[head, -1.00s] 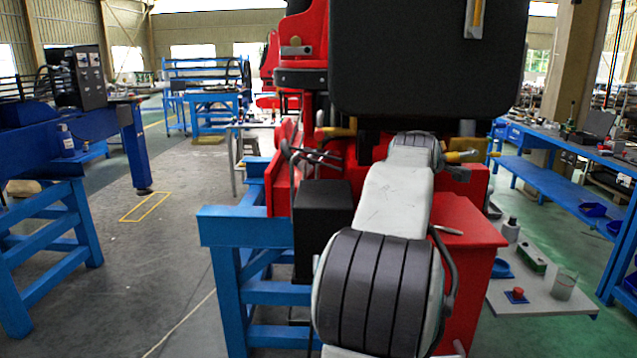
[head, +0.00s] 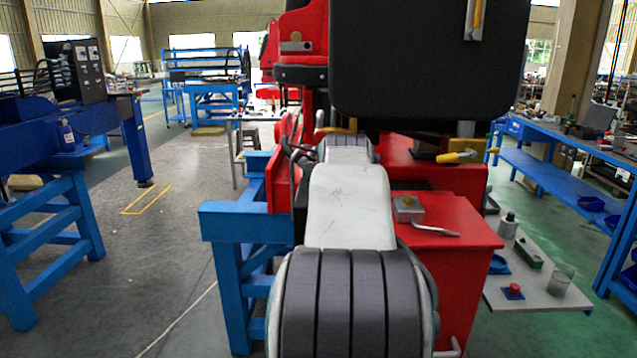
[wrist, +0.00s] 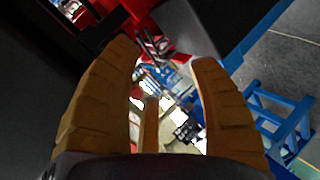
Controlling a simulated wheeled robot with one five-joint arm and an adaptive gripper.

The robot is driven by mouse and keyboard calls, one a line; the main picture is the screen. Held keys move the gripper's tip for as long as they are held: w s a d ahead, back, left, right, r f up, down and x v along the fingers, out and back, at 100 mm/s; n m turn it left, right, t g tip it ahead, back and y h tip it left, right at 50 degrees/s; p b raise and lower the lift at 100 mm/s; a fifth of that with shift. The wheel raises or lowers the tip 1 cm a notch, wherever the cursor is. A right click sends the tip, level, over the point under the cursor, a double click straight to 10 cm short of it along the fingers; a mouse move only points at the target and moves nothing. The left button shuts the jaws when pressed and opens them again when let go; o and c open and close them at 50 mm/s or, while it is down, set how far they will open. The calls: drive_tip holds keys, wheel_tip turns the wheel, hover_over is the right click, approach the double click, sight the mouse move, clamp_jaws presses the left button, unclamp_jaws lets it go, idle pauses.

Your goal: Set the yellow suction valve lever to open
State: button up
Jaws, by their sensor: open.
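A lever with a yellow grip (head: 457,157) lies roughly level on the right side of the red machine (head: 452,180), in the head view. I cannot tell from its look alone whether it is the suction valve lever. A flat tan-yellow bar (head: 336,130) also shows just beyond my wrist. My gripper (wrist: 160,52) is open in the wrist view, with tan ribbed fingers apart. A narrow tan piece (wrist: 149,122) shows between the fingers; I cannot tell what it is.
A big black panel (head: 425,60) hangs over the machine, with a yellow strip (head: 478,15) at its top. A grey block with a bent metal handle (head: 408,208) sits on the red surface. A blue frame (head: 230,225) stands at left; open floor (head: 150,270) lies beyond it.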

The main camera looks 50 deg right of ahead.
drive_tip(key=shift+y, duration=0.8)
drive_tip(key=shift+w+a+f+p, duration=0.2)
drive_tip(key=shift+w+a, duration=0.15)
drive_tip(key=shift+a, duration=0.55)
drive_tip(key=shift+w+a+f+p, duration=0.15)
drive_tip(key=shift+w+a, duration=0.15)
drive_tip(key=shift+a, duration=0.65)
drive_tip(key=shift+w+a+f+p, duration=0.1)
drive_tip(key=shift+w+a+f, duration=0.2)
drive_tip(key=shift+a, duration=0.6)
drive_tip(key=shift+r, duration=0.1)
